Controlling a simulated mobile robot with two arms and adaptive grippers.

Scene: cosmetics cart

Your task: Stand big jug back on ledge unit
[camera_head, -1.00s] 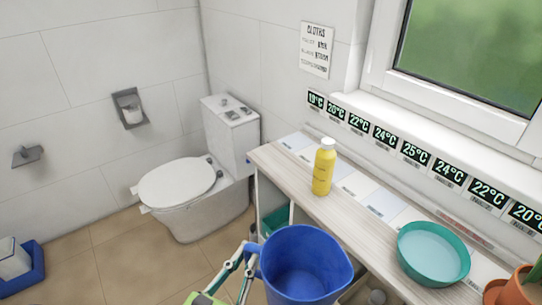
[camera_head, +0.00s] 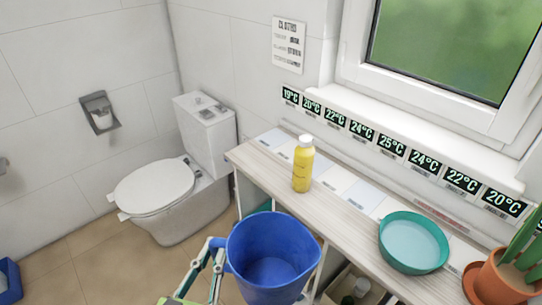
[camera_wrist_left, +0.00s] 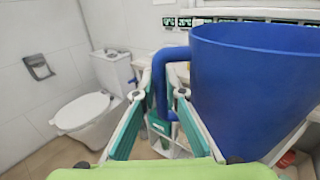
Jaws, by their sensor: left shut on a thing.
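The big jug (camera_head: 272,262) is a large blue, open-topped vessel, upright and held in the air in front of the ledge unit (camera_head: 338,207). My left gripper (camera_head: 215,250) is on the jug's left side. In the left wrist view, the fingers (camera_wrist_left: 158,95) are closed around the jug's blue handle, and the jug body (camera_wrist_left: 255,85) fills the right side. The jug hides part of the ledge unit's front and lower shelf. The ledge top is pale wood with light label cards along it. My right gripper is not in view.
On the ledge stand a yellow bottle (camera_head: 303,170), a teal bowl (camera_head: 413,243) and a potted cactus (camera_head: 505,280). Bare wood lies between bottle and bowl. Temperature signs (camera_head: 391,147) line the wall behind. A toilet (camera_head: 155,190) stands to the left.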

